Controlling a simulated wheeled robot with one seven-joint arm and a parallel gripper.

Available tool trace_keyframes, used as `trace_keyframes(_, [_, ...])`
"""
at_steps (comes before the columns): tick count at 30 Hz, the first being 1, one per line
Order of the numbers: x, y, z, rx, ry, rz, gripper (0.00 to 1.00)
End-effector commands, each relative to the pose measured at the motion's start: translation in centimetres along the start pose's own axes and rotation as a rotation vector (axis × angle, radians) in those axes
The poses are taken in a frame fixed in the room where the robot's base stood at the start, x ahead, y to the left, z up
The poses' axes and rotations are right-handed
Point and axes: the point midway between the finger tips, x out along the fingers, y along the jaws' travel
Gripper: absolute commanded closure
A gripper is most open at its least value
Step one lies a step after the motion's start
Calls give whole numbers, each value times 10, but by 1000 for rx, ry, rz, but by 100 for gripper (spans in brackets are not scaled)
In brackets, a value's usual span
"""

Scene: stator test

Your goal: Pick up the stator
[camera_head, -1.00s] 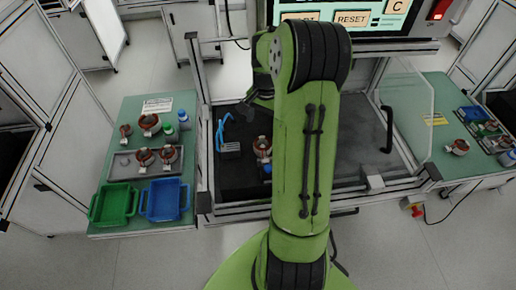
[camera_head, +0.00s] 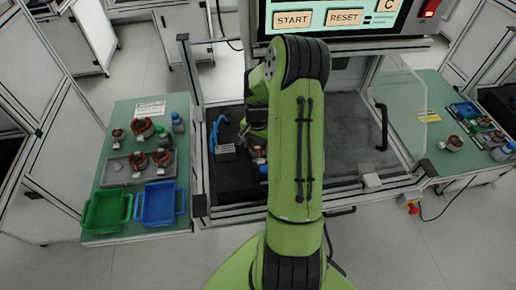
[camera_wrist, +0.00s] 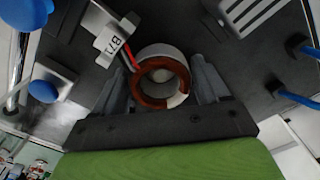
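The stator (camera_wrist: 150,88), a ring with copper-brown windings and a pale outer shell, is in the middle of the wrist view. It stands on the dark bench of the test station, and part of it shows in the head view (camera_head: 258,152) beside my arm. My gripper (camera_wrist: 161,70) has one grey finger on each side of the stator. The fingers are apart, with narrow gaps to the stator visible; contact cannot be told. In the head view my gripper is mostly hidden by my green arm.
Blue knobs (camera_wrist: 43,90) and blue cables (camera_wrist: 296,97) are near. The left table holds other stators (camera_head: 138,161), a green bin (camera_head: 107,211) and a blue bin (camera_head: 158,205). A screen (camera_head: 330,17) stands behind.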

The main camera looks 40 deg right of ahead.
Motion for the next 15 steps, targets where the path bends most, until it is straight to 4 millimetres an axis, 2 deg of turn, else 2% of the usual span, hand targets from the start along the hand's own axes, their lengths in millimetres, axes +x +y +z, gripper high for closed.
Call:
trace_keyframes(1, [0,0,0,0,0,0,34])
trace_keyframes(11, [-1,0,0,0,1,-1,85])
trace_keyframes(15, [-1,0,0,0,1,-1,85])
